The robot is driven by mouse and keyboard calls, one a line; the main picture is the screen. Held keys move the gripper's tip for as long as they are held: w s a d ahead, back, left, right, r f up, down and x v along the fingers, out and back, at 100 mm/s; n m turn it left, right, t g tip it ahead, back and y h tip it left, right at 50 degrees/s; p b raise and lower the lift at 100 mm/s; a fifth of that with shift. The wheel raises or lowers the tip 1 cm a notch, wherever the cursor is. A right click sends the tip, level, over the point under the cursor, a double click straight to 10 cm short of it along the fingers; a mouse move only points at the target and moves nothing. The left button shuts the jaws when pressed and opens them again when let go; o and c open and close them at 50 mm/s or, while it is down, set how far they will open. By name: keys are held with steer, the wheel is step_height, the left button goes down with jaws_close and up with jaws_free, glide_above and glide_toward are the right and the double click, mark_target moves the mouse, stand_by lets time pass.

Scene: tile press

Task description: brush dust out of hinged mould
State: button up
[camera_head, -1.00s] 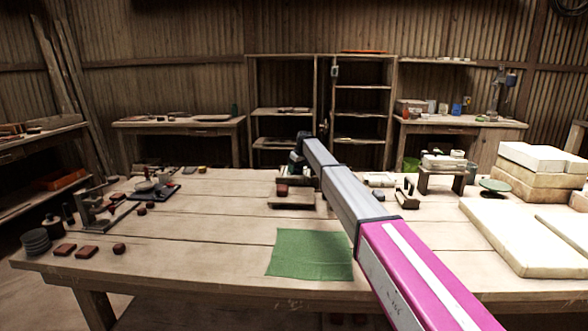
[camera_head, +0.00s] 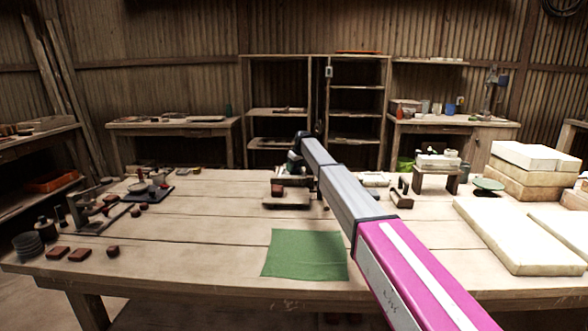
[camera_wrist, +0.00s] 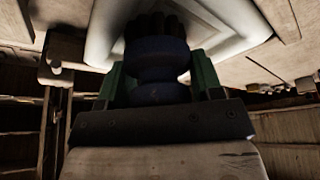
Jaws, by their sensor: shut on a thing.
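My gripper (camera_wrist: 150,92) is shut on a dark blue, round-handled brush (camera_wrist: 158,58). Its green fingers sit on either side of the handle, and dark bristles show at the far end. A pale, rimmed, tray-like piece (camera_wrist: 222,30), which looks like the mould, lies behind the brush in the wrist view. I cannot tell whether the bristles touch it. In the head view, my gripper (camera_head: 296,158) is small and dark above the far part of the table, partly hidden by my arm. A low board (camera_head: 288,202) with a reddish block (camera_head: 277,190) lies just below it. Hinge and dust cannot be made out.
A green cloth (camera_head: 305,255) lies at the table's front middle. Pale slabs (camera_head: 515,235) fill the right side. A small press-like stand (camera_head: 436,170) is at the back right. Small tools and blocks (camera_head: 80,254) lie at the left. The table between them is mostly clear.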

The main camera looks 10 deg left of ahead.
steer(key=shift+w+a, duration=0.3)
steer(key=shift+w, duration=0.5)
steer(key=shift+a, duration=0.15)
steer(key=shift+s+a+f, duration=0.1)
steer(key=shift+s+a, duration=0.15)
steer(key=shift+a, duration=0.5)
steer(key=shift+s+a, duration=0.25)
steer(key=shift+a, duration=0.45)
steer(key=shift+s, duration=0.15)
steer(key=shift+s+d, duration=0.2)
steer(key=shift+s, duration=0.45)
steer(key=shift+s, duration=0.1)
